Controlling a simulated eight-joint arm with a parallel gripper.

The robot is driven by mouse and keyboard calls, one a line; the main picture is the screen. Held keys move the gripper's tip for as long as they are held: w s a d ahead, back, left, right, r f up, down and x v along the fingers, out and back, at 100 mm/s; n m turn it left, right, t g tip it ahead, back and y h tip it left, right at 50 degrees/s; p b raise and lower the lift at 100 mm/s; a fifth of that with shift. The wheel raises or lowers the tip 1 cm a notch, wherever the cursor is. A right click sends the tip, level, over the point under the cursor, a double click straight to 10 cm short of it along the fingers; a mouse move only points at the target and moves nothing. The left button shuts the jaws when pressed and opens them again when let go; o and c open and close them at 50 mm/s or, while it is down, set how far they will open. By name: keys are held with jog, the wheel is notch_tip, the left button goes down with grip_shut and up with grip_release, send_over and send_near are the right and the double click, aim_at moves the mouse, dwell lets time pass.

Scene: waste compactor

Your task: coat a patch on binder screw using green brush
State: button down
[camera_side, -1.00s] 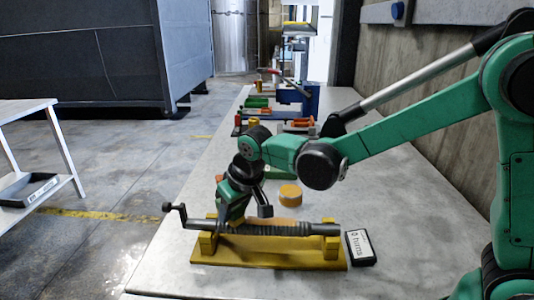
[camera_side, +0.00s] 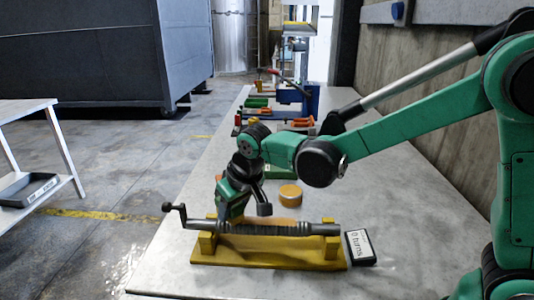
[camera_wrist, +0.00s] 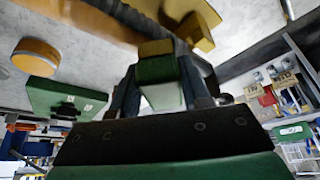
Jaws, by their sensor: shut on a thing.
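The binder screw (camera_side: 285,229) is a dark, ridged rod with a crank at its left end. It lies level on a yellow stand (camera_side: 270,254). A tan-orange streak (camera_side: 283,221) shows along the top of its middle. My gripper (camera_side: 237,212) is low over the left-middle of the rod. In the wrist view, my gripper (camera_wrist: 160,92) is shut on the green brush (camera_wrist: 157,70), which has a tan-brown end. The dark rod also shows in the wrist view (camera_wrist: 125,15), beyond the brush. I cannot tell whether the brush touches it.
An amber-topped round pot (camera_side: 290,195) stands behind the rod; it also shows in the wrist view (camera_wrist: 36,57). A black box reading "0 turns" (camera_side: 361,247) sits right of the stand. Clamps and a blue vise (camera_side: 296,98) are farther back. The right tabletop is clear.

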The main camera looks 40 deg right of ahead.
jog(key=shift+r, duration=3.7)
